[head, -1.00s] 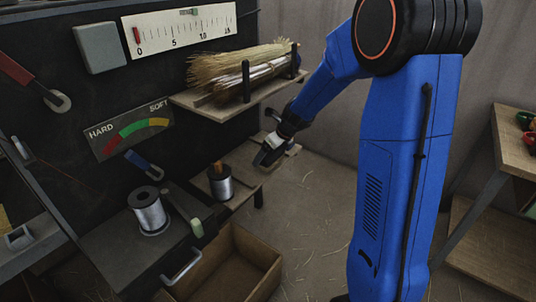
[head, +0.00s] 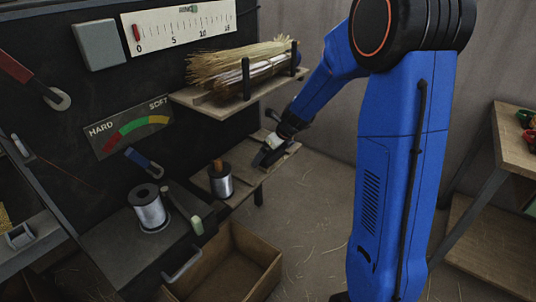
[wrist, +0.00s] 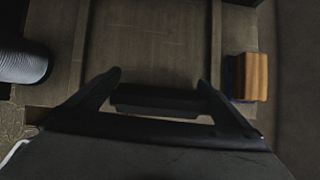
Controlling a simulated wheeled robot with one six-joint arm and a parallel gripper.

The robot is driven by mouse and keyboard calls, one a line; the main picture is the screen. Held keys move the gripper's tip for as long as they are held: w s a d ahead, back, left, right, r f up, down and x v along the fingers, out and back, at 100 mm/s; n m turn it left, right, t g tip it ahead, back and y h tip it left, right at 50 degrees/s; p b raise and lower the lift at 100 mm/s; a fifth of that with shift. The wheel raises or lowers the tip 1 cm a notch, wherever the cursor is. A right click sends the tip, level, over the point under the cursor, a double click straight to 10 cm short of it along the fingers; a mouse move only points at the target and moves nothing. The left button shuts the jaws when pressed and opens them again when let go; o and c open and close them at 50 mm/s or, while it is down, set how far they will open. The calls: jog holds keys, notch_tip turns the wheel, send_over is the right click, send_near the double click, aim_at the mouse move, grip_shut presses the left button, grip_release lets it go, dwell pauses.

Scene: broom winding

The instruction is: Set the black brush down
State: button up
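In the wrist view, the black brush (wrist: 160,99) shows as a dark bar spanning the gap between the two fingers of my gripper (wrist: 160,88). Both fingers appear to meet its ends. It is over a wooden board (wrist: 150,45) with raised side strips; I cannot tell whether it touches the board. In the head view, my gripper (head: 267,157) is low over the wooden lower shelf (head: 243,157), right of a wire spool. The brush cannot be clearly made out there.
A wire spool (head: 220,184) stands on the lower shelf, left of my gripper. An orange-brown block (wrist: 250,76) is at the right in the wrist view. The upper shelf (head: 215,106) holds bristle bundles (head: 235,66). An open drawer (head: 235,262) lies below.

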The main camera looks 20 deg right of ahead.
jog(key=shift+r, duration=0.55)
jog(key=v, duration=0.5)
jog(key=shift+s+d+r, duration=0.1)
jog(key=shift+r, duration=0.15)
jog(key=s+d, duration=0.6)
jog(key=s, duration=0.4)
jog(key=s+a+r+n, duration=0.3)
jog(key=s+r+n, duration=0.1)
jog(key=s+n, duration=0.35)
jog(key=s+a+r+n, duration=0.3)
jog(key=s+n, duration=0.4)
jog(key=n, duration=0.1)
jog(key=s+d+r+n+h, duration=0.1)
jog(key=s+r+n+h, duration=0.1)
jog(key=s+n, duration=1.2)
jog(key=shift+s+d+r+h, duration=0.3)
jog(key=shift+s+r+h, duration=0.05)
jog(key=shift+h, duration=0.25)
